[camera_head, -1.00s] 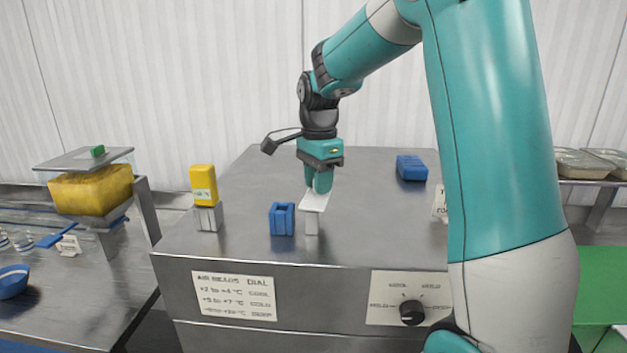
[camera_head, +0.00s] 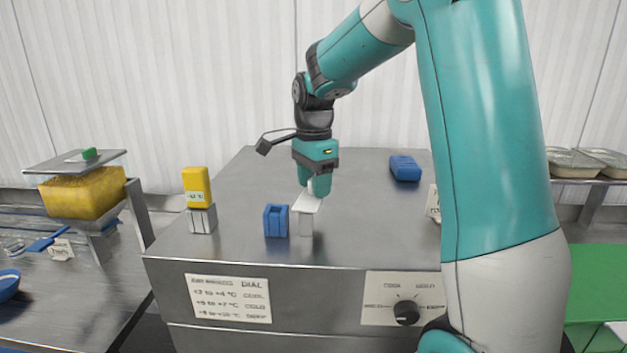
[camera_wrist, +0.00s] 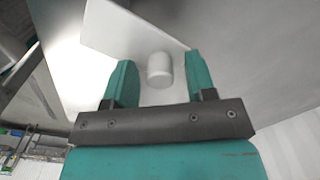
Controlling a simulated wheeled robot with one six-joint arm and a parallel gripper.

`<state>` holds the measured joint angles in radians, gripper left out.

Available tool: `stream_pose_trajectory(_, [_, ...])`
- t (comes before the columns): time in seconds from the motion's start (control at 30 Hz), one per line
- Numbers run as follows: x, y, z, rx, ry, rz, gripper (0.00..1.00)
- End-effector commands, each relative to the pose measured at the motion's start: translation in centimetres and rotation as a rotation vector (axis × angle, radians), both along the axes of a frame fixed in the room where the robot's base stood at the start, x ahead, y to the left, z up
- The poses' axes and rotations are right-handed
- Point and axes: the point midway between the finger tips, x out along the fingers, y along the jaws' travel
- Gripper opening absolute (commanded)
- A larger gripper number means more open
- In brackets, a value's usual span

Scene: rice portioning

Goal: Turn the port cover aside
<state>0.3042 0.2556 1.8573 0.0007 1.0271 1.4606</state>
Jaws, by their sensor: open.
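The port cover (camera_head: 306,204) is a flat white plate on top of a short pale post on the steel cabinet. In the wrist view the cover (camera_wrist: 115,35) carries a round white knob (camera_wrist: 159,68). My gripper (camera_head: 319,187) points down at the cover's far end. In the wrist view my gripper (camera_wrist: 156,72) is open, with its teal fingers on either side of the knob. I see a gap between the knob and the fingers. The port itself is not clearly visible.
A blue slotted block (camera_head: 276,220) stands close to the left of the cover. A yellow block (camera_head: 197,186) sits on a metal holder (camera_head: 202,219) further left. Another blue block (camera_head: 405,168) lies at the back right. A dial (camera_head: 406,312) is on the cabinet front.

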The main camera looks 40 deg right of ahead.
Motion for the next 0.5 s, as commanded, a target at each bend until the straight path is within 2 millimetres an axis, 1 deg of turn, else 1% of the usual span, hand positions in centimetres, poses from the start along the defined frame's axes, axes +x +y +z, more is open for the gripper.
stream_pose_trajectory(0.07, [0.0, 0.0, 0.1, 0.000, 0.000, 0.001, 0.51])
stream_pose_trajectory(0.17, [0.0, 0.0, 0.8, 0.000, -0.001, 0.001, 0.51])
stream_pose_trajectory(0.27, [0.1, 0.0, 2.3, -0.001, -0.005, 0.001, 0.51])
stream_pose_trajectory(0.37, [0.1, 0.0, 4.6, -0.002, -0.007, 0.001, 0.51])
stream_pose_trajectory(0.5, [0.1, 0.0, 8.3, -0.002, -0.007, 0.000, 0.51])
